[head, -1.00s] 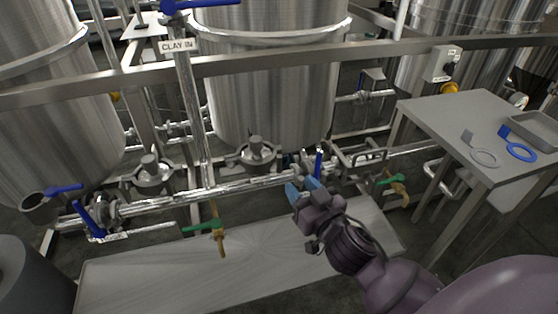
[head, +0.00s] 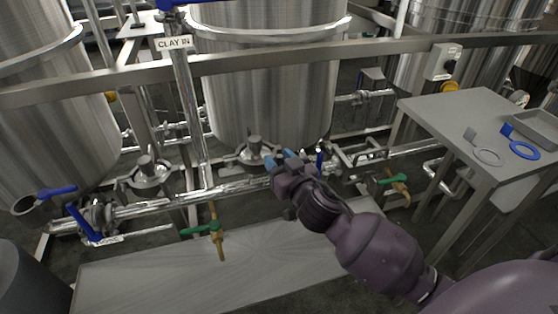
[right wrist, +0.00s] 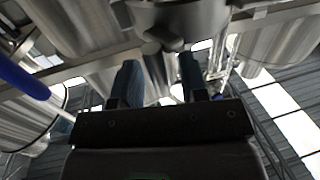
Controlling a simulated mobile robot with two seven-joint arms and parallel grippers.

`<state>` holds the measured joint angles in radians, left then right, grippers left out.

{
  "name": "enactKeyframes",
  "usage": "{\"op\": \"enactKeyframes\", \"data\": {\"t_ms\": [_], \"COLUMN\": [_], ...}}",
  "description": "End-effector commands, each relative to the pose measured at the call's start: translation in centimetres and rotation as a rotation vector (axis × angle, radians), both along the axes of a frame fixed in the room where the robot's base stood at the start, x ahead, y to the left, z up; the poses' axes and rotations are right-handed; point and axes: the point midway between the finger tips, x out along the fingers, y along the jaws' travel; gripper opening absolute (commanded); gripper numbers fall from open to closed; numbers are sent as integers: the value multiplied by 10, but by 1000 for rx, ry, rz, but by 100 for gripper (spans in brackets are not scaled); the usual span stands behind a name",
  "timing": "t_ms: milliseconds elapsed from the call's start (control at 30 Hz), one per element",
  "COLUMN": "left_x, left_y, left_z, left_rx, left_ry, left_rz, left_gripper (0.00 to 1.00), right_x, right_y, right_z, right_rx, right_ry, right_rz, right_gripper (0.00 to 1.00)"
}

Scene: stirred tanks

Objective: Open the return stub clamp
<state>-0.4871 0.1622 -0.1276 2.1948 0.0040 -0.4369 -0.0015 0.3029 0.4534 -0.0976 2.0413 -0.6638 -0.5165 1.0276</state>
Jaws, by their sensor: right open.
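A round steel fitting with a knob on top (head: 254,150) stands under the middle tank. A similar one (head: 149,170) stands to its left. No label shows which part is the return stub clamp. My right gripper (head: 279,157), with blue fingertips, is just right of the middle fitting, above the horizontal pipe. In the right wrist view its two fingers (right wrist: 158,68) are apart, with a steel part (right wrist: 180,18) beyond their tips. I cannot tell whether they touch it. My arm hides part of the pipe. My left gripper is not in view.
Blue-handled valves (head: 82,222) sit at the pipe's left end. A green-handled tap (head: 215,232) hangs below the pipe, over a low steel platform (head: 160,275). A steel rail (head: 260,62) crosses above. A table (head: 455,112) at right holds a grey ring and a blue ring.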

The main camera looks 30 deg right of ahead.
Motion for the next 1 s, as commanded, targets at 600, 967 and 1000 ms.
{"op": "enactKeyframes", "data": {"t_ms": [600,967,1000], "left_x": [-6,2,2], "left_y": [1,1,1], "left_z": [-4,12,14], "left_rx": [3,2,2], "left_ry": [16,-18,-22], "left_rz": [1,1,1], "left_gripper": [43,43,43], "right_x": [0,-3,-4], "right_y": [0,-8,-10], "right_z": [0,5,5], "right_rx": [0,-5,-6], "right_ry": [0,-2,-2], "right_rz": [0,113,138], "right_gripper": [0,0,0]}}
